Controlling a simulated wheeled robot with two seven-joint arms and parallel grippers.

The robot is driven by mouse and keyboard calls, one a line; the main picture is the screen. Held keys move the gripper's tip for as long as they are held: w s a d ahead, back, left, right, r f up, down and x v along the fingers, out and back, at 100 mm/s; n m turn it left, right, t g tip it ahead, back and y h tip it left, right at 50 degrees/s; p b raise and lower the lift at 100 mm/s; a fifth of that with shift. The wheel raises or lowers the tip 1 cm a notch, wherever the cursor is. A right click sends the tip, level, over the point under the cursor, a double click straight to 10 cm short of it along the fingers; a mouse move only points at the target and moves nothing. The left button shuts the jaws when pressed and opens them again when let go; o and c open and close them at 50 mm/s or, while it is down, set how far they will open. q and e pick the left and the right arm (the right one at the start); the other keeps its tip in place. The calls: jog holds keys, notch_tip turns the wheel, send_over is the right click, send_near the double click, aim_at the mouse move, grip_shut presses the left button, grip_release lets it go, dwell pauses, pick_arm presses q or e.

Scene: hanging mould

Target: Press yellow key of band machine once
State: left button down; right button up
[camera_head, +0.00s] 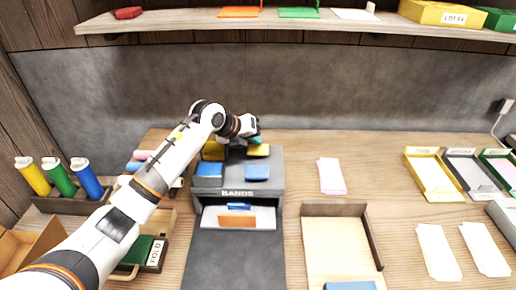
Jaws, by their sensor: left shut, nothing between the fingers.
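The grey band machine (238,206), lettered BANDS, stands on the table left of the picture's middle. A flat yellow key (258,151) is on the right of its top, behind a blue key (257,173). A green piece shows behind the yellow key, partly hidden. My left gripper (254,137) is shut and empty, pointing down at the back of the machine, just behind the yellow key. I cannot tell whether it touches anything. My right gripper is not in view.
A rack with yellow, green and blue rolls (60,180) stands at the left. A wooden tray (335,240) and pink slips (331,176) are right of the machine. Coloured trays (436,176) and white cards (438,252) lie further right. A shelf (300,24) runs above.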

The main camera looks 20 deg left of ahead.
aim_at(254, 150)
pick_arm(q)
jog(key=shift+f, duration=0.1)
dwell(0.3)
jog(key=shift+f, duration=0.35)
jog(key=shift+f+b, duration=0.75)
jog(key=shift+f, duration=0.15)
dwell(0.8)
jog(key=shift+r, duration=0.15)
jog(key=shift+r+p, duration=0.95)
jog(key=shift+r, duration=0.2)
jog(key=shift+r+p, duration=1.8)
jog(key=shift+r, duration=0.8)
jog(key=shift+f, duration=0.1)
